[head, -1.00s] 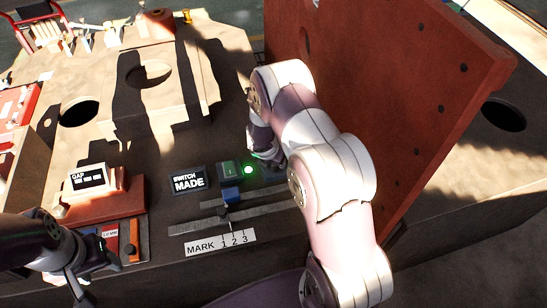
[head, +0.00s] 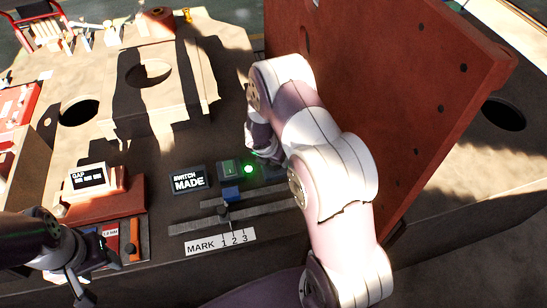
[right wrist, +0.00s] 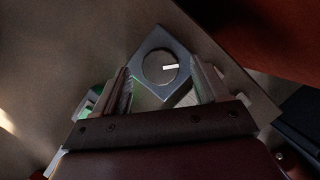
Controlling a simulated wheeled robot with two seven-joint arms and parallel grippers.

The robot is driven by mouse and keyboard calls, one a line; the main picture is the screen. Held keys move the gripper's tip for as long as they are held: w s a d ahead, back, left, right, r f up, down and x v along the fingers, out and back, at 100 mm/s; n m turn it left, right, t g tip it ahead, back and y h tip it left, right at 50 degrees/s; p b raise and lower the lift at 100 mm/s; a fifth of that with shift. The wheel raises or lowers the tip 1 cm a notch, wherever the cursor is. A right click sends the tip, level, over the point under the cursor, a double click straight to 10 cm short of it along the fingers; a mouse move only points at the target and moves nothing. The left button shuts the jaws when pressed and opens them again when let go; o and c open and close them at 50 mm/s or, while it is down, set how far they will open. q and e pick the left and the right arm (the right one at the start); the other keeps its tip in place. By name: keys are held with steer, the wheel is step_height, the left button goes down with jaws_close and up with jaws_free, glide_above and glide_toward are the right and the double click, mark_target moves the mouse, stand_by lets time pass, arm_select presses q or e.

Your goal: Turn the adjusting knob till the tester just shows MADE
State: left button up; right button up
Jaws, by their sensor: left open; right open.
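The tester display (head: 188,180) reads SWITCH MADE, and a green lamp (head: 248,169) glows to its right. In the right wrist view the adjusting knob (right wrist: 160,67) is a round grey disc with a white mark pointing right, on a square grey block. My right gripper (right wrist: 162,82) is open, with one finger on each side of the block and knob; I cannot tell if they touch. In the head view my right arm hides the knob and most of that gripper. My left gripper (head: 84,288) is open and empty at the lower left.
A blue slider block (head: 231,194) sits on rails behind the MARK 1 2 3 label (head: 220,242). A GAP display (head: 88,178) stands on a red block at the left. A tall red panel (head: 400,100) rises close to the right of my right arm.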

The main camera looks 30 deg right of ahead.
steer(key=p+v, duration=0.2)
steer(key=v, duration=0.9)
steer(key=shift+s+r, duration=0.1)
